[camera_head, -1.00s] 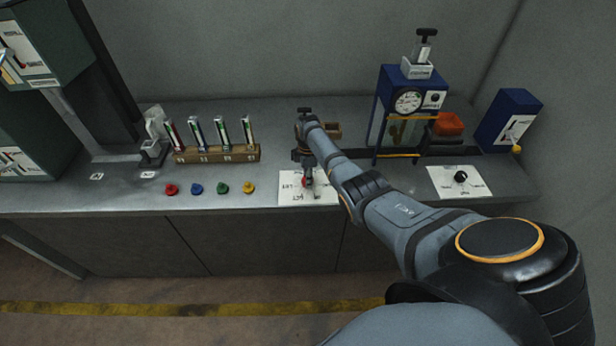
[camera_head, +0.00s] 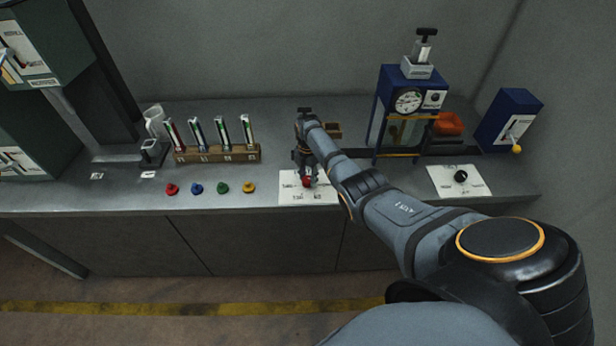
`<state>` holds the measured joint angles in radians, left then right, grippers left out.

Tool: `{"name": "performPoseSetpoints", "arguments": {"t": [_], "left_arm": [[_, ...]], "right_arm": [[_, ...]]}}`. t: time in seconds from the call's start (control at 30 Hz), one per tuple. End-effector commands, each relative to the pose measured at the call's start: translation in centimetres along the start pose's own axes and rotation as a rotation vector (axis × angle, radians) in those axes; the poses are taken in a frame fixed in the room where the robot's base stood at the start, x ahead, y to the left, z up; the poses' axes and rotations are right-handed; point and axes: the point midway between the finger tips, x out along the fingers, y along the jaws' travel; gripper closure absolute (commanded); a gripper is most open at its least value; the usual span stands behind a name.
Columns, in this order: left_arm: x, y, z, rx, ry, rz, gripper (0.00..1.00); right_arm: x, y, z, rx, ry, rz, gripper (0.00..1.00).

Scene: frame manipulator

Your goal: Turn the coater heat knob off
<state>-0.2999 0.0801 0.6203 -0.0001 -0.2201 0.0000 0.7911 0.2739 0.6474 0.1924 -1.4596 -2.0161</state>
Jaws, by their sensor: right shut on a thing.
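A red knob (camera_head: 307,182) sits on a white labelled plate (camera_head: 292,196) near the bench's front edge. My right gripper (camera_head: 306,176) points down over the plate and is shut on the red knob. The gripper hides much of the knob, so its pointer direction cannot be read. The plate's small print is too blurred to read surely. A second white plate (camera_head: 442,186) with a black knob (camera_head: 460,176) lies further right, apart from my gripper. My left gripper is not in view.
Red, blue, green and yellow small knobs (camera_head: 222,188) line the front left of the bench. Behind them is a wooden rack (camera_head: 190,156) with tubes. A blue gauge machine (camera_head: 386,92) and a blue lever box (camera_head: 508,112) stand to the right.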

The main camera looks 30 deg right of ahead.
Motion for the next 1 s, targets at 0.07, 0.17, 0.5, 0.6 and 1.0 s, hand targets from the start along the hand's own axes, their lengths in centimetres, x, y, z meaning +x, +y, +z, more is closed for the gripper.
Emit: {"name": "performPoseSetpoints", "arguments": {"t": [0.07, 0.17, 0.5, 0.6, 1.0], "left_arm": [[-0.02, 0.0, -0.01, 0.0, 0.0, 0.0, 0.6], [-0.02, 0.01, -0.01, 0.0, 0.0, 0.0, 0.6], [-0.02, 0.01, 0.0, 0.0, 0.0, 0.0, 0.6], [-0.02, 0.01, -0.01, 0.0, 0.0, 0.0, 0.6], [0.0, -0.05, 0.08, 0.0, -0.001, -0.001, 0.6]], "right_arm": [[-0.18, 0.19, -0.01, -0.013, 0.0, 0.005, 0.94], [-0.18, 0.19, -0.01, -0.022, 0.0, 0.005, 0.94], [-0.18, 0.18, 0.0, -0.026, -0.001, 0.005, 0.94], [-0.17, 0.17, 0.0, -0.026, -0.001, 0.005, 0.55], [-0.07, 0.05, 0.0, -0.024, 0.0, 0.001, 0.39]]}}
